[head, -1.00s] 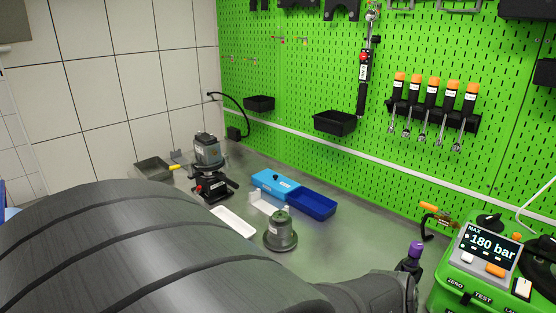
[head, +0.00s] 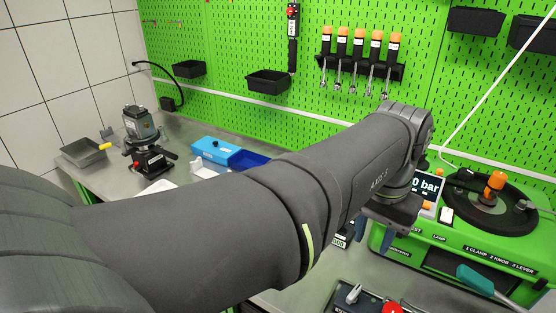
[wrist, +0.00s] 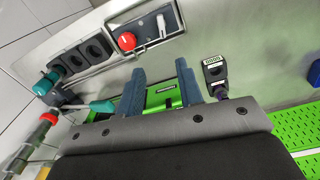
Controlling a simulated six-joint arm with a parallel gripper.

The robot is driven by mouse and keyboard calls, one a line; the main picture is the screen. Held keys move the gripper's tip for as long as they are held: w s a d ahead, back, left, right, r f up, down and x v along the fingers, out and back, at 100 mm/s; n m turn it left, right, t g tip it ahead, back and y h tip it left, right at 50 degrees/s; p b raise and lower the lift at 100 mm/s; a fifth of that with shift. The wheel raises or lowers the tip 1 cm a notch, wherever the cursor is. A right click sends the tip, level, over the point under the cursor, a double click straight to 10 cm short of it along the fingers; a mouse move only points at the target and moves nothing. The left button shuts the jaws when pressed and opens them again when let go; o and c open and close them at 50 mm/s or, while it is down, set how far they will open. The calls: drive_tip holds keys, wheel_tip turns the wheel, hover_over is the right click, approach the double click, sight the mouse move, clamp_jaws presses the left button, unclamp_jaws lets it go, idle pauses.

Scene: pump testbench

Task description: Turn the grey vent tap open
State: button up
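A small grey lever (head: 353,293), which looks like the vent tap, sits on a dark panel at the bottom edge of the head view, left of a red knob (head: 392,307). In the wrist view the grey lever (wrist: 162,25) is upper middle, beside the red knob (wrist: 127,41). My gripper (wrist: 159,69) shows two blue-grey fingers apart with nothing between them. The lever lies beyond the fingertips and is not touched. In the head view the gripper is mostly hidden behind my wrist, over the front of the green bench.
The green test bench (head: 450,250) carries a display (head: 428,186), an orange knob (head: 497,180) and a teal-handled lever (head: 475,280). A black labelled part (wrist: 214,70) stands right of the fingers. Blue bins (head: 215,150) and a pump (head: 140,125) stand back left.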

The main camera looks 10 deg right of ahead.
sight(355, 291)
wheel_tip(355, 291, down, 17)
drive_tip(key=shift+a+r, duration=0.1)
drive_tip(key=shift+r, duration=0.1)
idle(0.4)
